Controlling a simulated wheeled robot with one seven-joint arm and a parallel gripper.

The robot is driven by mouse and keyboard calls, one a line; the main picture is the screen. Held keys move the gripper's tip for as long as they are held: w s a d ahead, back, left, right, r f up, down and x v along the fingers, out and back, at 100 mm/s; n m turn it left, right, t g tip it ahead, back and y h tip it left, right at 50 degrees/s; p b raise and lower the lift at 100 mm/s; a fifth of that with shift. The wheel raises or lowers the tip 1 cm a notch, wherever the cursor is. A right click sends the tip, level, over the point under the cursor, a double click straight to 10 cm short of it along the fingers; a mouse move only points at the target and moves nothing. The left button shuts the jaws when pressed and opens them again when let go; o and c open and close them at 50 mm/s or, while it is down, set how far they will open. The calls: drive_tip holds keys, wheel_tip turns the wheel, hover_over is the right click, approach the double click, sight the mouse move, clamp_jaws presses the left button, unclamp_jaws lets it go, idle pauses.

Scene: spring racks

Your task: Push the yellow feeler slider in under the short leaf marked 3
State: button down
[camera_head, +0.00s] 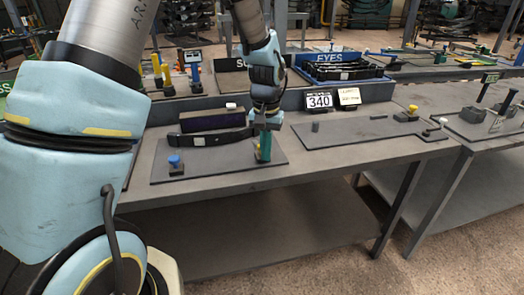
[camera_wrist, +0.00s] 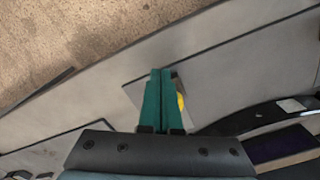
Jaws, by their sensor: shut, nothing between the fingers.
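My gripper (camera_head: 265,146) is shut and empty, its green fingers pointing down at the right end of a dark mat on the bench. The yellow feeler slider (camera_head: 258,154) shows only in part beside the fingers; in the wrist view its yellow part (camera_wrist: 180,101) lies just right of the shut fingers (camera_wrist: 160,74). Contact cannot be told. A long black leaf (camera_head: 212,137) with a pale mark near its left end lies behind, left of the gripper. No figure 3 can be read, so I cannot tell which leaf is the short one.
A blue-knobbed block (camera_head: 175,162) stands at the mat's left front. A dark purple-blue box (camera_head: 212,121) stands behind the leaf. A second mat (camera_head: 345,134) to the right bears a yellow-knobbed piece (camera_head: 412,111). A 340 sign (camera_head: 319,101) stands behind. The mat's front middle is clear.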

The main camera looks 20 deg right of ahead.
drive_tip(key=shift+w, duration=0.25)
drive_tip(key=shift+w+d, duration=0.1)
drive_tip(key=shift+w, duration=0.4)
drive_tip(key=shift+w+p, duration=0.35)
drive_tip(key=shift+w, duration=0.25)
drive_tip(key=shift+w+d+r, duration=0.1)
drive_tip(key=shift+w+d, duration=0.05)
idle(0.7)
drive_tip(key=shift+r, duration=0.15)
drive_tip(key=shift+s+r+p, duration=0.15)
drive_tip(key=shift+r+p, duration=1.2)
drive_tip(key=shift+r, duration=0.3)
drive_tip(key=shift+s+r+p, duration=0.1)
drive_tip(key=shift+r+p, duration=1.25)
drive_tip(key=shift+r, duration=0.3)
